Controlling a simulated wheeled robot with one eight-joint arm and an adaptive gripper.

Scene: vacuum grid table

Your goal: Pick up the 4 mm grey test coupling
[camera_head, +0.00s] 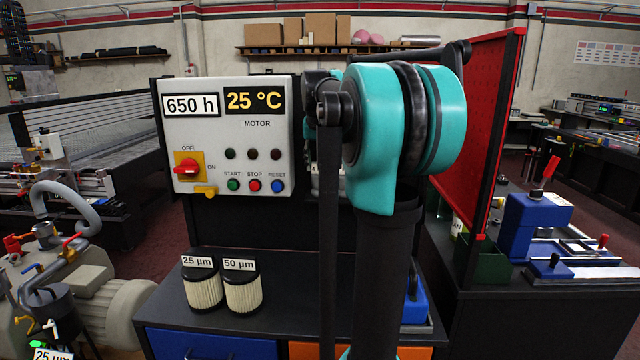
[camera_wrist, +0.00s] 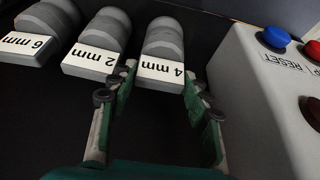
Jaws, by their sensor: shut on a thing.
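The 4 mm grey test coupling (camera_wrist: 164,40) is at the right end of a row in the wrist view, with its white "4 mm" label facing me. My gripper (camera_wrist: 163,82) has one finger on each side of its labelled front end and is shut on it. The coupling stands level with the others; I cannot tell whether it touches the surface below. In the head view my arm hides the couplings and my gripper.
A 2 mm coupling (camera_wrist: 101,42) and a 6 mm coupling (camera_wrist: 44,28) stand close by on the left. The motor control box (camera_wrist: 262,100) rises close on the right; the head view shows its front (camera_head: 220,140). Two filters (camera_head: 202,288) stand on the dark bench.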

